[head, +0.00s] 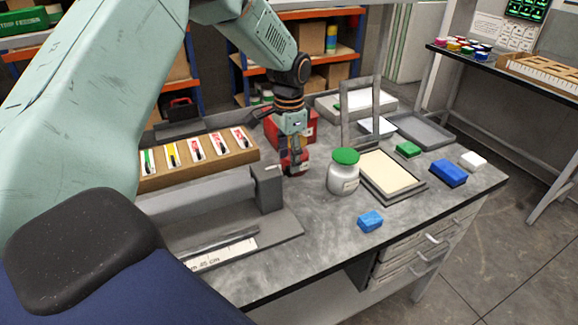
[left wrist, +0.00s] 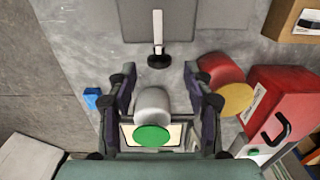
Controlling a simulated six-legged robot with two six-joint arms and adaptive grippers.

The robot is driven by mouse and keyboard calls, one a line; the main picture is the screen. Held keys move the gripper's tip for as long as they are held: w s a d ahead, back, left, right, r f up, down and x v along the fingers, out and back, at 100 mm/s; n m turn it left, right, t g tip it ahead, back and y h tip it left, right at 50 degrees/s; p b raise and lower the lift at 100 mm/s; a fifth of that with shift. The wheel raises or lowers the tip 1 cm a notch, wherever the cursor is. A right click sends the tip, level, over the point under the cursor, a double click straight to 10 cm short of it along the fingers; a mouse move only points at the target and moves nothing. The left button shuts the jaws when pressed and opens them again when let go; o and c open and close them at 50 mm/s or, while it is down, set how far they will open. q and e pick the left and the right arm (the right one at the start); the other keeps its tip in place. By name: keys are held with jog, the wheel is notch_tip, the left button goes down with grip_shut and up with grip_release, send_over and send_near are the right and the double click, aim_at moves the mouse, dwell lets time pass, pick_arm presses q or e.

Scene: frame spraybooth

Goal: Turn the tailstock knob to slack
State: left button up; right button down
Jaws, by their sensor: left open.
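The tailstock is a grey block (head: 268,190) at the right end of the grey fixture on the bench; its grey top also shows at the upper edge of the left wrist view. In that view the black knob (left wrist: 157,60) sits at the end of a pale bar (left wrist: 158,27) running from the block. My left gripper (head: 293,166) points down just right of the tailstock. In the left wrist view its fingers (left wrist: 160,72) are apart, with the knob just beyond and between the tips, and nothing is held. In the head view the gripper largely hides the knob. My right gripper is not seen.
A green-lidded jar (head: 343,176) stands close to the right. A red box (head: 310,127) is behind the gripper, and a red round item (left wrist: 220,70) lies near the right finger. A wooden card rack (head: 200,165) is to the left; a blue block (head: 370,221) lies in front.

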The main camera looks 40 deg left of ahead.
aim_at(286, 172)
pick_arm(q)
jog(key=shift+f, duration=1.65)
grip_shut()
